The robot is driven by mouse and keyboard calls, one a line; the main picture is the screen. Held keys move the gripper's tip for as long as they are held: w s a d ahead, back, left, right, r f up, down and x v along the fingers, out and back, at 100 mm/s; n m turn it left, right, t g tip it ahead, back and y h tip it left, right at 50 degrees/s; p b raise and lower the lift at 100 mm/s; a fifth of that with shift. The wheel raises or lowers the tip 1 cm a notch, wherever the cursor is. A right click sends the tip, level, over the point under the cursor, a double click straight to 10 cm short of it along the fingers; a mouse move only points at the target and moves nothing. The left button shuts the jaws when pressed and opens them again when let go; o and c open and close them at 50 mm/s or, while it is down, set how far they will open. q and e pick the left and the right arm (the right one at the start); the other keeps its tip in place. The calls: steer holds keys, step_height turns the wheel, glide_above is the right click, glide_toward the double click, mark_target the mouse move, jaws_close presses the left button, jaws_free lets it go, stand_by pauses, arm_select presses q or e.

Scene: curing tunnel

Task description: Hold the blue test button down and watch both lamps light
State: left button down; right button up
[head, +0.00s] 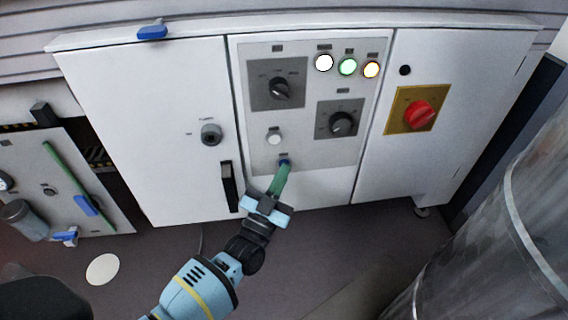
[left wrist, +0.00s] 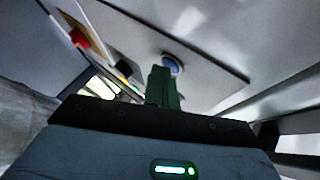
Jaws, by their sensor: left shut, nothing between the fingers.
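The blue test button (head: 285,162) sits low on the grey control panel of the white cabinet. It also shows in the left wrist view (left wrist: 172,64), just past the fingertips. My left gripper (head: 280,177) is shut, with its green fingers together and their tips at the button, partly covering it. In the left wrist view the fingers (left wrist: 162,86) overlap the button's lower left edge. How far the button is pressed in, I cannot tell. The green lamp (head: 347,66) and the amber lamp (head: 371,69) glow with bright centres. My right gripper is not in view.
A bright white lamp (head: 324,62) is left of the green one. Two black rotary knobs (head: 280,89) (head: 342,124) and a white button (head: 274,136) are above the blue button. A red knob (head: 419,115) on yellow is right. A large metal cylinder (head: 500,220) stands at right.

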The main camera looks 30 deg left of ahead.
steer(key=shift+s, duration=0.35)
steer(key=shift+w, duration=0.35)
arm_select(q)
steer(key=shift+s+d+p, duration=0.4)
steer(key=shift+s+d, duration=0.05)
steer(key=shift+s, duration=0.2)
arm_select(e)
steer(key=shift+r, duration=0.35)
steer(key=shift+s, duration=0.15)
